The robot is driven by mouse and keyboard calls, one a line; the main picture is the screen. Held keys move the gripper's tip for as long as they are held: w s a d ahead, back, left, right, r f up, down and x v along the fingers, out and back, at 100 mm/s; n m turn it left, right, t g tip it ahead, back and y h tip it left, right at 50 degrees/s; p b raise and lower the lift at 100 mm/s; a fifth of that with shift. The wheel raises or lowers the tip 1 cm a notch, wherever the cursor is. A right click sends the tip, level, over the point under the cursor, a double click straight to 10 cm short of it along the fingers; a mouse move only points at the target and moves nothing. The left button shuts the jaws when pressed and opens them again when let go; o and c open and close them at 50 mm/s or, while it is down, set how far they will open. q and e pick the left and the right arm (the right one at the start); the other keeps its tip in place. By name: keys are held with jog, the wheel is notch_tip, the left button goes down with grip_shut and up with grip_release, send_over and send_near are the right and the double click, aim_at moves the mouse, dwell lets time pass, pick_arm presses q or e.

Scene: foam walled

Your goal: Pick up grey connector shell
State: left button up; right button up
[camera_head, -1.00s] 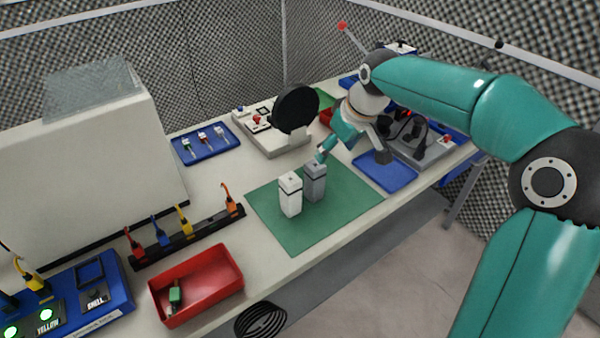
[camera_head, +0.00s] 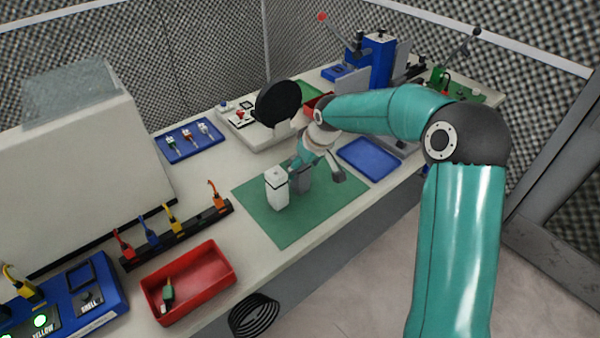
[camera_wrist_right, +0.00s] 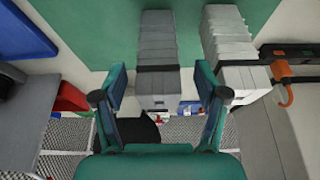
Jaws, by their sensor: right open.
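The grey connector shell (camera_head: 301,181) stands upright on the green mat (camera_head: 262,227), partly hidden behind my right gripper in the head view. A white shell (camera_head: 277,188) stands just left of it. My right gripper (camera_head: 297,170) is open at the grey shell. In the right wrist view the grey shell (camera_wrist_right: 157,60) lies between the two open fingers (camera_wrist_right: 158,92), with a visible gap on each side. The white shell (camera_wrist_right: 232,50) is just outside the right-hand finger in that view. My left gripper is not in view.
A red bin (camera_head: 190,283) with a green connector stands at the front left. A black rack (camera_head: 178,237) holds several coloured plugs. An empty blue tray (camera_head: 369,158) lies right of the mat. The mat's front part is bare.

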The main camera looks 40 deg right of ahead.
jog(key=p+x, duration=0.1)
jog(key=x, duration=0.3)
jog(key=shift+w+d, duration=0.1)
jog(key=shift+w, duration=0.05)
jog(key=shift+r, duration=0.1)
grip_shut()
jog(key=shift+r, duration=0.2)
